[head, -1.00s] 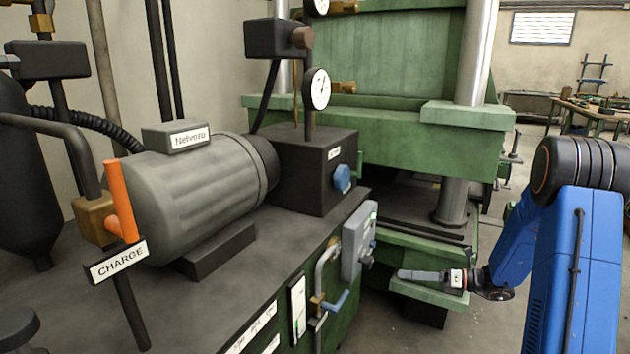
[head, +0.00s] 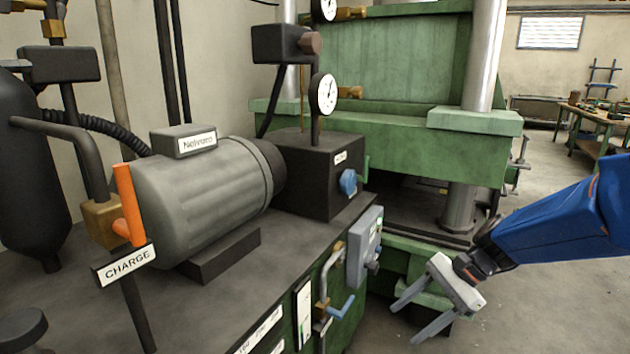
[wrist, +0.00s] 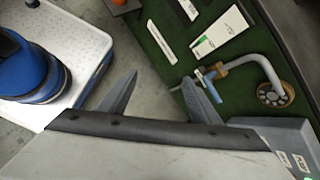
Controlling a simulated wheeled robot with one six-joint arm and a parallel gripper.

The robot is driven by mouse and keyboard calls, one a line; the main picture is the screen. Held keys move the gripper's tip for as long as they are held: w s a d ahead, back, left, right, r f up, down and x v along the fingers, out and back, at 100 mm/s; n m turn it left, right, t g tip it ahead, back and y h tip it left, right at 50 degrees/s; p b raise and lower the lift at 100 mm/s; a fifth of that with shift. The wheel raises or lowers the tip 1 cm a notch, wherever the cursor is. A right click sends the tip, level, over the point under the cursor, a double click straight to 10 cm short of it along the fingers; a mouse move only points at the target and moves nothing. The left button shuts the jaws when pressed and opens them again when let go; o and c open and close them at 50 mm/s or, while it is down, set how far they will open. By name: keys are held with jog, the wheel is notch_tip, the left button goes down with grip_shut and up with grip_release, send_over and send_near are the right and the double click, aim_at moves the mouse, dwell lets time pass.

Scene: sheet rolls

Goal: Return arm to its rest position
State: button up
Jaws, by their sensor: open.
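My gripper (head: 416,314) is at the lower right in the head view, in front of the green press and right of the pump bench. Its two grey fingers are apart with nothing between them, and they point down and to the left. My blue arm comes in from the right edge. In the wrist view the two fingers (wrist: 166,98) show apart, with bare grey floor between them. No object is held.
The bench with the grey motor (head: 205,195) and orange CHARGE lever (head: 128,205) fills the left. A blue-handled lever (head: 341,308) and grey box (head: 364,245) stick out near my gripper. The green press (head: 400,135) stands behind. Floor is free at the lower right.

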jog(key=s+d+r+n+t+h, duration=0.2)
jog(key=s+d+n+h, duration=0.1)
jog(key=s+n, duration=0.3)
jog(key=s+d+r+n+t+h, duration=0.2)
jog(key=s+d+n+t+h, duration=0.1)
jog(key=s+n, duration=0.4)
jog(key=shift+s+d+r+n+h, duration=0.25)
jog(key=shift+s+d+h, duration=0.45)
jog(key=shift+s+h, duration=0.45)
